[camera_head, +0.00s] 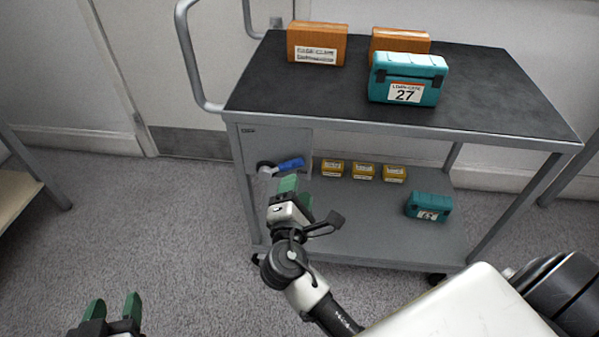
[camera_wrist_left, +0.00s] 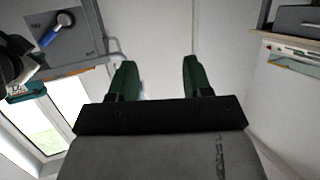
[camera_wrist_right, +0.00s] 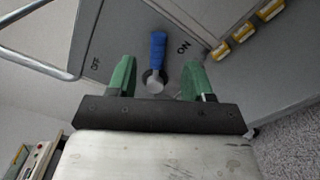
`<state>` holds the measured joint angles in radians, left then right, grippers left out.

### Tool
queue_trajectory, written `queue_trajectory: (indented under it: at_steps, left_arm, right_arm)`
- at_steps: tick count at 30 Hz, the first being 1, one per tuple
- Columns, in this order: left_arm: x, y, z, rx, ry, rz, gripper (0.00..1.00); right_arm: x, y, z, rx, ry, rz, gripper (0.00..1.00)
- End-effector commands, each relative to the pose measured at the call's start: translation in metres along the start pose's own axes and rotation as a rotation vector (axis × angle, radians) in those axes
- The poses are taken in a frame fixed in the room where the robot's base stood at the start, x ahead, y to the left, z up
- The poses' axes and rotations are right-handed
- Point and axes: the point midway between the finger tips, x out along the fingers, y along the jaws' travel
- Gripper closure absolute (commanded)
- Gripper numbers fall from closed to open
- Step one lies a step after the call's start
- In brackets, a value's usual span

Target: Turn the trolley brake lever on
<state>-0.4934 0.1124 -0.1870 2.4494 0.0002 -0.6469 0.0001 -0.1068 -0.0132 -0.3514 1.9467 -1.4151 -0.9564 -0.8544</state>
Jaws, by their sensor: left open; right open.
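The grey trolley (camera_head: 480,133) carries a brake lever (camera_head: 291,164) with a blue handle and round metal pivot on its side panel. In the head view the handle points right. In the right wrist view the lever (camera_wrist_right: 158,52) lies between the OFF and ON labels, closer to ON. My right gripper (camera_head: 297,187) is open, just in front of the lever; its fingers (camera_wrist_right: 157,78) appear either side of the pivot, and contact cannot be told. My left gripper (camera_head: 116,305) is open and empty over the floor at lower left. The lever (camera_wrist_left: 50,36) also shows in the left wrist view.
Orange boxes (camera_head: 317,43) and a teal case (camera_head: 408,80) marked 27 stand on the trolley top. Small yellow boxes (camera_head: 363,172) and another teal case (camera_head: 428,207) are on the lower shelf. A handle rail (camera_head: 190,55) sticks out left.

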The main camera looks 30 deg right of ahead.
Motion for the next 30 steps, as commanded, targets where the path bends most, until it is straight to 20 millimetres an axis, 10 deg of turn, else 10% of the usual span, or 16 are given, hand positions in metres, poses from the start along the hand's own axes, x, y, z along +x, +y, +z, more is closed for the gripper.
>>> queue_trajectory:
  at_steps: [8,30]
  left_arm:
    - [-0.003,-0.002,0.010,0.000,-0.080,-0.004,0.50]
    - [-0.003,-0.002,0.011,0.000,-0.083,-0.004,0.50]
  right_arm:
    - [-0.031,0.000,0.000,0.001,0.001,-0.001,0.49]
    - [-0.032,0.000,0.000,0.001,0.000,0.000,0.49]
